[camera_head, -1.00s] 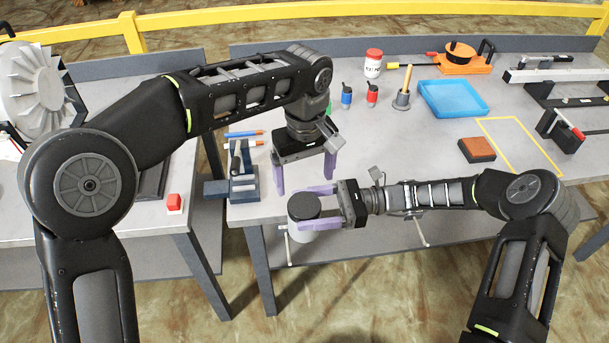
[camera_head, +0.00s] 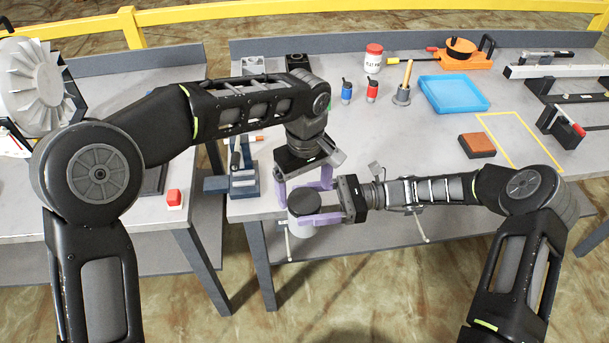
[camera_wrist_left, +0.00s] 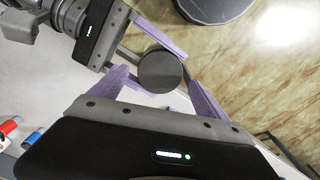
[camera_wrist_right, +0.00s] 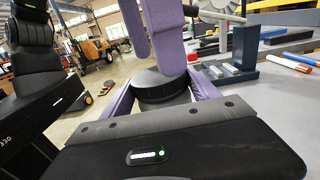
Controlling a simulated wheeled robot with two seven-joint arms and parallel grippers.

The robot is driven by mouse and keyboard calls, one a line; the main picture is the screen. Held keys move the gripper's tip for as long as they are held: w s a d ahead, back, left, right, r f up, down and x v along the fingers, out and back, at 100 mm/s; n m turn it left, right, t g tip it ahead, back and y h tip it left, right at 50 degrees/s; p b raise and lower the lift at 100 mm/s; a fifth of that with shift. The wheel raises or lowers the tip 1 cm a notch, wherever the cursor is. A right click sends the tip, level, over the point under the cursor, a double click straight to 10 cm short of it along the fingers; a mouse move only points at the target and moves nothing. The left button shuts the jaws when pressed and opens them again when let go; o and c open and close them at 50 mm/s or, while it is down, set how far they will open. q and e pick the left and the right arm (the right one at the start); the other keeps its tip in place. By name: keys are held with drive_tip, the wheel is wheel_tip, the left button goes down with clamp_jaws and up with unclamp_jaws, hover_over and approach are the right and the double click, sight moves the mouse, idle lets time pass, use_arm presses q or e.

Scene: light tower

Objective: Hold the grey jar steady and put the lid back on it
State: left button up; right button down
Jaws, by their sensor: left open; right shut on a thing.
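The grey jar (camera_head: 303,230) is upright at the table's front edge, with the round dark lid (camera_head: 305,203) on its top. I cannot tell whether the lid is screwed tight. My right gripper (camera_head: 322,212) is shut on the jar from the right side, just below the lid. My left gripper (camera_head: 305,187) points down from above and is open, its purple fingers on either side of the lid. The lid (camera_wrist_left: 160,70) shows between these fingers in the left wrist view. In the right wrist view the lid's ribbed edge (camera_wrist_right: 160,84) shows, the jar's body mostly hidden.
A blue-grey fixture (camera_head: 232,184) stands on the table just left of the grippers. Open floor lies in front of the table.

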use_arm(q)
drive_tip(key=shift+f, duration=1.45)
drive_tip(key=c, duration=1.5)
drive_tip(key=m, duration=0.4)
drive_tip(key=shift+m, duration=0.3)
drive_tip(key=m, duration=0.5)
drive_tip(key=o, duration=1.6)
drive_tip(key=shift+c, duration=0.2)
drive_tip(key=shift+r, duration=2.3)
